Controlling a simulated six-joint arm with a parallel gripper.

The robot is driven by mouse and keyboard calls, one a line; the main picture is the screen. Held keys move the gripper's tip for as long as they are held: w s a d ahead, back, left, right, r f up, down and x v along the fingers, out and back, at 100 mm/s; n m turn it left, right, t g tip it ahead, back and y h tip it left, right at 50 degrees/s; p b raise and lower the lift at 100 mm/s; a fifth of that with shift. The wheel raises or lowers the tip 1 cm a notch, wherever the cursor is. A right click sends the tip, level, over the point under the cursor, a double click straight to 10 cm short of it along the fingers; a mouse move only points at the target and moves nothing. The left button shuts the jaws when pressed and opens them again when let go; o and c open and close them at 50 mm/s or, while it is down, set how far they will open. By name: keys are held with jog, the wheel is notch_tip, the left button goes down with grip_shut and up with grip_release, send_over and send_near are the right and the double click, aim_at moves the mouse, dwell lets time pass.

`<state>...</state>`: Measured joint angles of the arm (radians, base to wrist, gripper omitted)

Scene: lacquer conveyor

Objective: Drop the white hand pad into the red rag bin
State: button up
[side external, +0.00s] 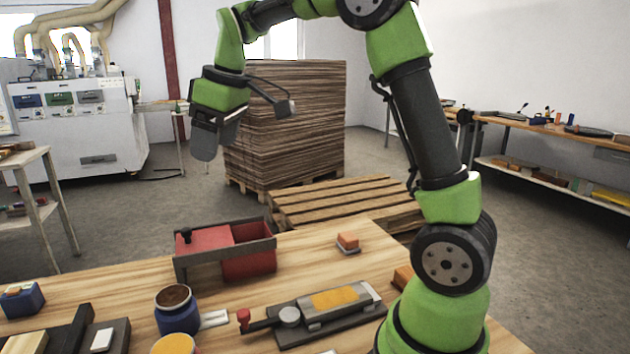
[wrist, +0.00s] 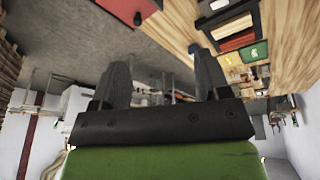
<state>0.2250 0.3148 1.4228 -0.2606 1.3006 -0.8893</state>
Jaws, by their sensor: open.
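The red rag bin (side external: 250,263) stands on the wooden bench with a grey rim around its top. A red panel with a black knob (side external: 186,234) covers its left part; the right part looks open, but its floor is hidden. My gripper (side external: 216,140) is open and empty, high above and behind the bin. Its spread fingers show in the wrist view (wrist: 160,65).
An orange block on a grey base (side external: 348,243) sits right of the bin. A blue jar (side external: 177,312), a yellow-topped pot (side external: 174,345) and a grey clamp-like fixture (side external: 330,310) stand in front. Stacked boards (side external: 290,120) and a pallet (side external: 345,205) are behind the bench.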

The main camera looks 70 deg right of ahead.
jog(key=s+a+m+t+y, duration=0.1)
jog(key=s+a+m, duration=0.2)
jog(key=s, duration=0.7)
jog(key=s+a+m+t, duration=0.2)
jog(key=s+a+m, duration=0.2)
jog(key=s, duration=0.6)
jog(key=shift+s+a+f+t+y, duration=0.3)
jog(key=shift+s+a+f+y, duration=0.15)
jog(key=shift+a, duration=0.65)
